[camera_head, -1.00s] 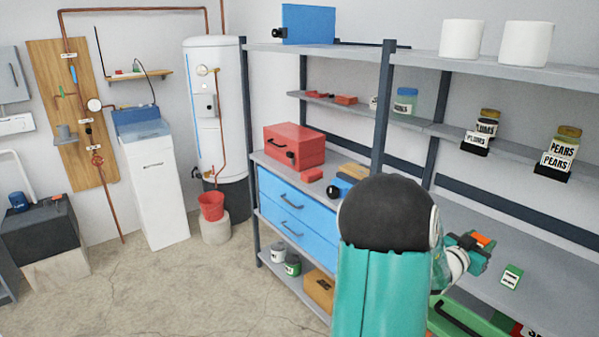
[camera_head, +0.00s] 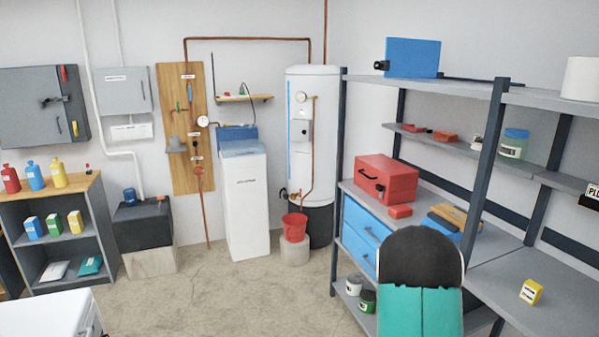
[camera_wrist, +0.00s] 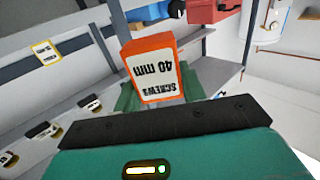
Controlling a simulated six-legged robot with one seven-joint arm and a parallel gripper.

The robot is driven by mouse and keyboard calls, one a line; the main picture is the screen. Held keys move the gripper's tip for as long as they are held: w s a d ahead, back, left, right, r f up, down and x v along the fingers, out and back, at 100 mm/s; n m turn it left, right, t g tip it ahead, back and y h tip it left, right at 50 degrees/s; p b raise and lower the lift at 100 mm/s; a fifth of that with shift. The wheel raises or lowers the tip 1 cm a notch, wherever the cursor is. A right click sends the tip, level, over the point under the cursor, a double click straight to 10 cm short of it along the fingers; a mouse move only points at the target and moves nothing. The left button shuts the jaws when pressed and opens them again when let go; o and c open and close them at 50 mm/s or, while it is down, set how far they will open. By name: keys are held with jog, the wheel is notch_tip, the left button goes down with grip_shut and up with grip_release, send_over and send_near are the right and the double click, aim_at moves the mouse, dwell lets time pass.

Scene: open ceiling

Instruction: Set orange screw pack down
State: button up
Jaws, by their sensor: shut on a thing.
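The orange screw pack (camera_wrist: 148,70) is a small box with a white label reading "SCREWS 40 mm", upside down in the wrist view. My gripper (camera_wrist: 158,90) is shut on it, with green fingers at its two sides. The pack is in front of a grey shelf; I cannot tell whether it touches anything below. In the head view my arm's dark and teal links hide the gripper and the pack.
A small yellow pack (camera_head: 531,291) stands on the grey shelf board (camera_head: 485,283) at right, with bare board around it. A red toolbox (camera_head: 387,179) and a blue drawer unit (camera_head: 362,232) are left of it. Shelf uprights (camera_head: 486,150) stand nearby.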

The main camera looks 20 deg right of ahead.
jog(key=w+a+f+n+t+y, duration=0.25)
jog(key=w+a, duration=0.25)
jog(key=a, duration=0.6)
jog(key=w+a+f+n+t+y, duration=0.25)
jog(key=w+a+y, duration=0.2)
jog(key=a, duration=0.65)
jog(key=w+a+f+n+t+y, duration=0.25)
jog(key=w+a+f, duration=0.2)
jog(key=a, duration=0.55)
jog(key=w+a+f+n+y, duration=0.1)
jog(key=a+n+y, duration=0.3)
jog(key=a, duration=0.8)
jog(key=s+a+f+y, duration=0.1)
jog(key=s+f, duration=0.4)
jog(key=f, duration=0.1)
jog(key=shift+f, duration=0.2)
jog(key=shift+a+m, duration=0.25)
jog(key=shift+d, duration=0.1)
